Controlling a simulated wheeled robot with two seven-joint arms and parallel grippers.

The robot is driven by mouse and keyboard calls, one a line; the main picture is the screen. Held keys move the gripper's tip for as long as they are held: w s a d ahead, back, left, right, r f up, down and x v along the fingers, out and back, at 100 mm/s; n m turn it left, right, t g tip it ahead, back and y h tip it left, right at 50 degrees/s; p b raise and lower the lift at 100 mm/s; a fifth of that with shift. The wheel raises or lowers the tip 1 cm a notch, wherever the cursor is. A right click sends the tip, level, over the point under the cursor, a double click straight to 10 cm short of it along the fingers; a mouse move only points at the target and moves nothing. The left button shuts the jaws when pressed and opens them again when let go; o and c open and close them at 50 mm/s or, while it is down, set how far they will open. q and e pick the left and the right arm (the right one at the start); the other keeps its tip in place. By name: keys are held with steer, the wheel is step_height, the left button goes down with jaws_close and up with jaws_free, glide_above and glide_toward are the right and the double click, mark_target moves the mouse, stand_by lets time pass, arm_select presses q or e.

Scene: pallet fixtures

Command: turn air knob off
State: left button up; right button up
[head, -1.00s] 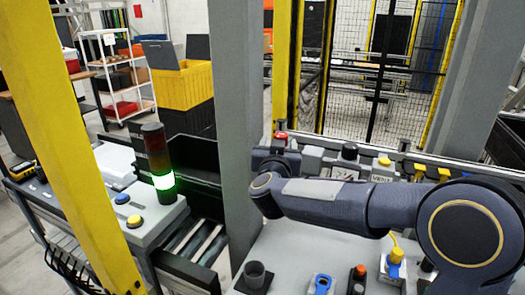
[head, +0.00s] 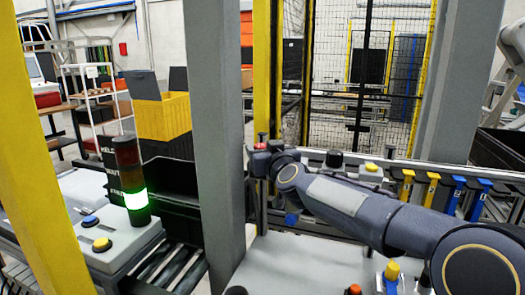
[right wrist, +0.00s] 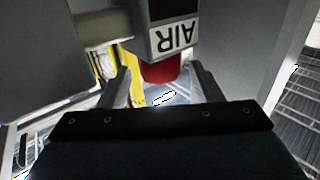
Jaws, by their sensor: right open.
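The air knob (right wrist: 160,70) is red and sits on a grey box with an AIR label (right wrist: 174,37), which appears upside down in the right wrist view. The knob lies between the two fingers of my right gripper. The fingers are apart, and I cannot tell whether either touches it. In the head view my right gripper (head: 261,161) is at the far left of the work surface, by a small red top (head: 262,147) beside the grey post. My wrist hides most of the box there. My left gripper is not in view.
A grey post (head: 215,120) stands close left of my right gripper. A stack light (head: 132,180) glows green on the left console. Yellow clamps (head: 431,187) and blue clamps (head: 478,200) line the fixture's right side. A mesh fence (head: 370,80) stands behind.

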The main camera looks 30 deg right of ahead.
steer(key=shift+w+d, duration=0.1)
steer(key=shift+w, duration=0.25)
steer(key=c, duration=1)
steer(key=shift+r+p, duration=0.15)
steer(key=shift+p, duration=0.35)
steer(key=m+h+p, duration=0.1)
steer(key=h+p, duration=0.1)
steer(key=p, duration=0.1)
steer(key=m+g+h+p, duration=0.1)
steer(key=h+p, duration=0.1)
steer(key=p, duration=0.1)
steer(key=m+g+h+p, duration=0.1)
steer(key=p, duration=0.2)
steer(key=shift+w+a+r+m+h+p, duration=0.1)
steer(key=shift+w+a+m+h+p, duration=0.05)
steer(key=shift+a+m+h+p, duration=0.25)
steer(key=shift+f+m+g+h+p, duration=0.25)
steer(key=shift+m+g+h+p, duration=0.85)
steer(key=shift+h, duration=0.1)
